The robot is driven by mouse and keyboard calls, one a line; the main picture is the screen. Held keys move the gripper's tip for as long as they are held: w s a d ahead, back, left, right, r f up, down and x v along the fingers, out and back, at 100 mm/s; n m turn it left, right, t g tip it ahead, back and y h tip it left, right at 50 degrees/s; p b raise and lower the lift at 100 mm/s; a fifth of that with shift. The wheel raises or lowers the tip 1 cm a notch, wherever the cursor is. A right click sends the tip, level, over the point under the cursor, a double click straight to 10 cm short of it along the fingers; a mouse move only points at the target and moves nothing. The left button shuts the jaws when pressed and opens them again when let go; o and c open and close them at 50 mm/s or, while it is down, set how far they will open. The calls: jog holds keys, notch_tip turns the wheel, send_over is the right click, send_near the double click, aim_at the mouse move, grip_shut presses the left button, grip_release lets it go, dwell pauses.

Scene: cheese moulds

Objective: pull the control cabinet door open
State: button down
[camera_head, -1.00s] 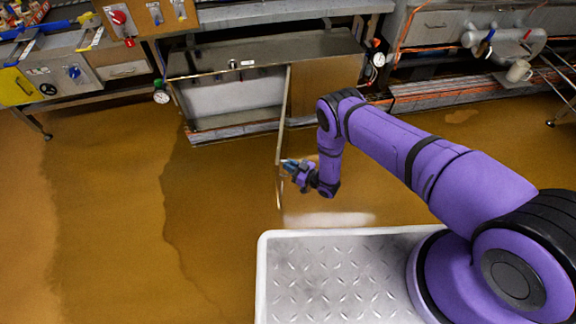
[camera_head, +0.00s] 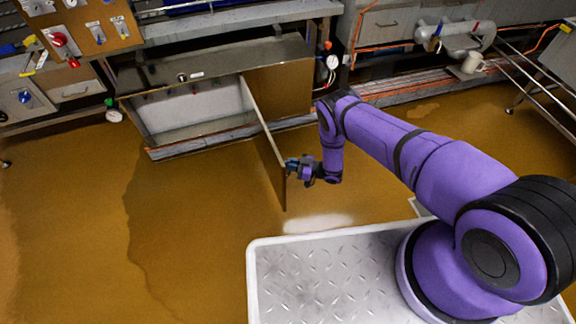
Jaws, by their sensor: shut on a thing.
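The control cabinet (camera_head: 280,92) is a low steel box at the back, left of the middle. Its door (camera_head: 265,140) stands swung out into the room, seen nearly edge-on, and the pale inside (camera_head: 195,105) shows to its left. My gripper (camera_head: 290,165) is at the door's outer edge, on its right side. It is shut on the door's handle, which is too small and too covered by the fingers to make out. My purple arm comes in from the right.
A pressure gauge (camera_head: 333,62) hangs right of the cabinet and another gauge (camera_head: 114,115) at its left. The brown floor (camera_head: 200,230) in front and to the left is clear.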

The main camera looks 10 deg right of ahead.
jog(key=shift+w+r, duration=0.15)
jog(key=shift+r, duration=0.05)
jog(key=c, duration=1.2)
grip_release()
jog(key=shift+a, duration=0.1)
jog(key=v, duration=1.1)
jog(key=shift+f, duration=0.1)
